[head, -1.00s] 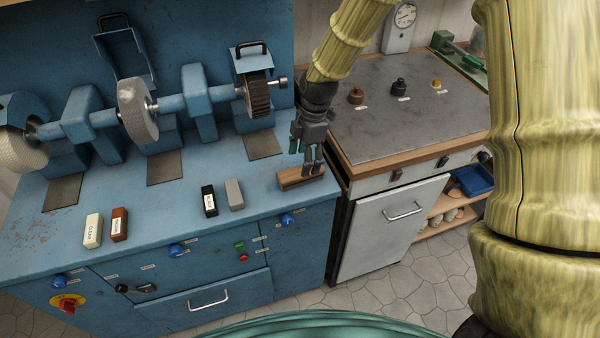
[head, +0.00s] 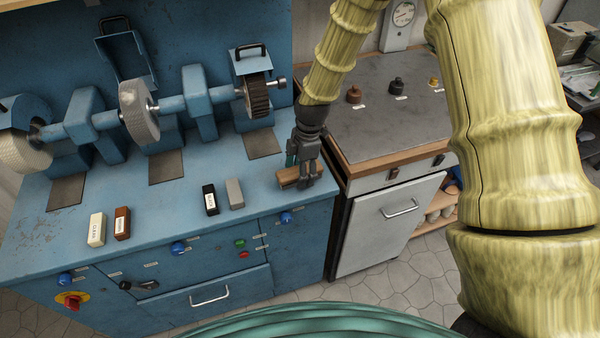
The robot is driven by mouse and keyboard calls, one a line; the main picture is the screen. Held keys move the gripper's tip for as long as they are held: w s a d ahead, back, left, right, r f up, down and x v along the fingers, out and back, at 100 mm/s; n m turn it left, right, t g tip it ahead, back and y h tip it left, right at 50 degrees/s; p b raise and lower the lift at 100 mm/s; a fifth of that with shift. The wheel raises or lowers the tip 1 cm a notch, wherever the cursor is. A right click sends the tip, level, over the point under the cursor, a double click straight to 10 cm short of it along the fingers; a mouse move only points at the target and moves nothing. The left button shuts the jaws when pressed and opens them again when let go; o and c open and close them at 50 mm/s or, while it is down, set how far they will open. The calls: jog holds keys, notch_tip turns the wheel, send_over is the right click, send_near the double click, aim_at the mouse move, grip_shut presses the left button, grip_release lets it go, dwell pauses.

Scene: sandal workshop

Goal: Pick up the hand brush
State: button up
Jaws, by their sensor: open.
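The hand brush (head: 286,175) has a brown wooden back and lies on the right front corner of the blue bench top. My gripper (head: 307,183) points down at the brush, with its fingers over the brush's right part and hiding it. The jaws are open. I cannot tell whether the fingers touch the wood. The brush's bristles are not clearly visible.
A grey block (head: 235,193) and a black block (head: 210,199) lie left of the brush; a brown bar (head: 122,223) and a cream bar (head: 97,229) lie farther left. The grinding machine's brush wheel (head: 257,96) stands behind. A grey-topped cabinet (head: 385,115) adjoins on the right.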

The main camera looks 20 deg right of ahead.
jog(key=c, duration=1.2)
jog(key=shift+r, duration=0.15)
jog(key=shift+r+b, duration=0.75)
jog(key=shift+r, duration=0.55)
jog(key=shift+s+r, duration=0.2)
jog(key=shift+r, duration=0.1)
jog(key=s+a+b, duration=0.1)
jog(key=s, duration=0.4)
jog(key=s+a+r+b, duration=0.1)
jog(key=s, duration=0.4)
jog(key=s+a+b, duration=0.1)
jog(key=s+b, duration=0.1)
jog(key=s, duration=0.3)
jog(key=shift+s+r, duration=0.2)
jog(key=shift+r, duration=0.1)
